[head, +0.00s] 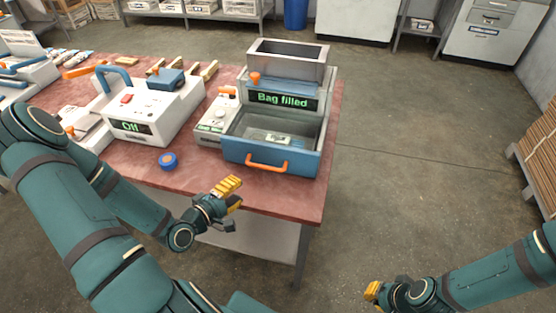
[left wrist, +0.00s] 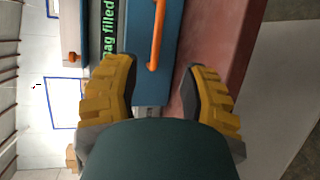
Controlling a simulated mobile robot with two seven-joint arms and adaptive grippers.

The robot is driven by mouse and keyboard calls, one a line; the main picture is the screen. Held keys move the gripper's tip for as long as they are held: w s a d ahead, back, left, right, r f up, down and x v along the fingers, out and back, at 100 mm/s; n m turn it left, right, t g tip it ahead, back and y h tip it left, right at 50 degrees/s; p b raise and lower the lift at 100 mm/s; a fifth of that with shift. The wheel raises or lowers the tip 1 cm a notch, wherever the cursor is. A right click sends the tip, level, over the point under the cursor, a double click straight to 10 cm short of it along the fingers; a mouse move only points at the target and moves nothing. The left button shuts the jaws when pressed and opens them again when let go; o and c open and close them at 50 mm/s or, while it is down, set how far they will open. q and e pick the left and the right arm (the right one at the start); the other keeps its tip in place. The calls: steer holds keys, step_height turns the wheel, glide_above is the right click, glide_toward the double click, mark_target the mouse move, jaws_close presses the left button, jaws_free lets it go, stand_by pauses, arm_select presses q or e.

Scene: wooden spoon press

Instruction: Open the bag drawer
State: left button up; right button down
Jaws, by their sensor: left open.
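The bag drawer (head: 236,149) is the blue-fronted tray at the bottom of the bagging machine (head: 285,75), whose display reads "Bag filled". An orange bar handle (head: 267,166) is on the drawer's front, and a small pale packet (head: 278,138) shows inside. In the left wrist view the handle (left wrist: 157,35) stands ahead of the fingers, beside the blue drawer front (left wrist: 138,45). My left gripper (head: 230,187) is open and empty, in front of the drawer and apart from the handle; its fingers also show in the left wrist view (left wrist: 160,85). My right gripper (head: 376,292) is low at the right, away from the table; its jaws are unclear.
A white machine (head: 150,112) with an "Off" display stands left of the bagging machine. A blue tape roll (head: 168,160) lies near the front edge of the red table (head: 215,172). Floor right of the table is clear. Stacked brown boards (head: 540,150) stand far right.

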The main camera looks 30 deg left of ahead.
mark_target(264, 168)
arm_select(q)
steer(key=b+x, duration=0.1)
steer(key=x, duration=1.2)
steer(key=shift+w+a+b, duration=0.15)
steer(key=shift+w+b, duration=0.25)
steer(key=shift+r, duration=0.1)
jaws_close()
